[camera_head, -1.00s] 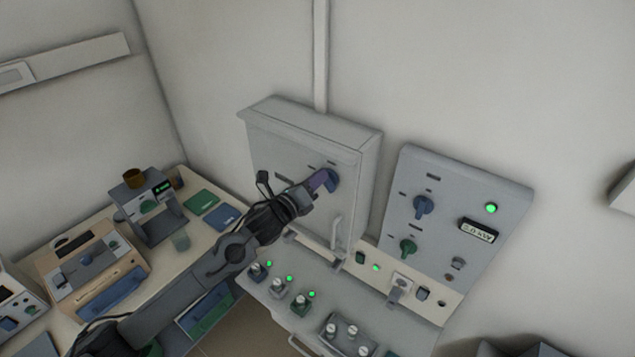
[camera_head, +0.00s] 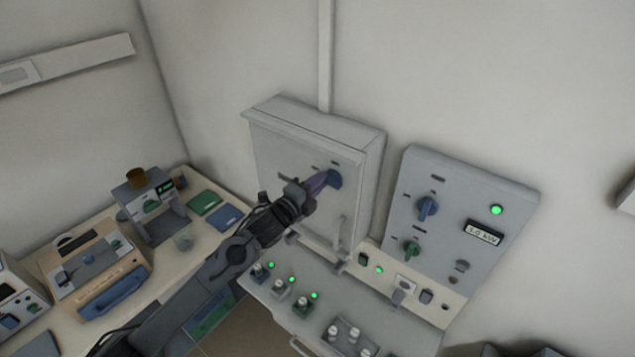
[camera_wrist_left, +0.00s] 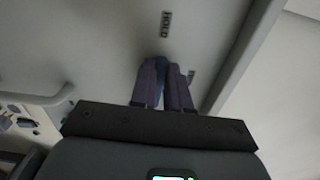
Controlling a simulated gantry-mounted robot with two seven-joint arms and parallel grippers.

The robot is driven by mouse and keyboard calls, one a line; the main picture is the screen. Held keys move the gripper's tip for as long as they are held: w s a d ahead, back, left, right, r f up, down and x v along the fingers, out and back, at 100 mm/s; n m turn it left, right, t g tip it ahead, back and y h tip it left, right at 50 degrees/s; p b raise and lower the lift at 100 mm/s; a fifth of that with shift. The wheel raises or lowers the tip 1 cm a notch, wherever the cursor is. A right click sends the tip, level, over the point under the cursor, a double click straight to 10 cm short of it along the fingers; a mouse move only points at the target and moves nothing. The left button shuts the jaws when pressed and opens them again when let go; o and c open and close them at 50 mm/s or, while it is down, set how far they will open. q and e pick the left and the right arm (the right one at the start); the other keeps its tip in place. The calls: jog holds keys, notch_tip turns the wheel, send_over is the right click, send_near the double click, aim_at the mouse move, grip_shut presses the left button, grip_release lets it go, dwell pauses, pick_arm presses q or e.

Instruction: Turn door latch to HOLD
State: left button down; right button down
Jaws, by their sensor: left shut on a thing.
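The door latch (camera_head: 335,179) is a blue knob on the front of the grey wall cabinet (camera_head: 285,150). My left gripper (camera_head: 321,183) reaches it from the lower left, its purple fingers shut on it. In the left wrist view, the fingers of my left gripper (camera_wrist_left: 165,82) close around the blue latch (camera_wrist_left: 158,90), which is mostly hidden between them. The word HOLD (camera_wrist_left: 165,24) is printed on the door just beyond the fingertips. A second label beside the fingers is too small to read. My right gripper does not show.
A grey panel (camera_head: 470,190) with blue and green knobs and a lit green lamp hangs to the right. A door handle (camera_head: 341,234) stands out below the latch. A sloped console (camera_head: 310,312) with several knobs lies beneath. A bench with instruments (camera_head: 95,265) fills the left.

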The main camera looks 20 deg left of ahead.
pick_arm(q)
jog(key=shift+f+n, duration=0.1)
jog(key=shift+n, duration=0.2)
jog(key=c, duration=1.1)
grip_release()
jog(key=shift+s, duration=0.1)
jog(key=b+v, duration=0.2)
jog(key=v, duration=0.8)
jog(key=shift+s, duration=0.3)
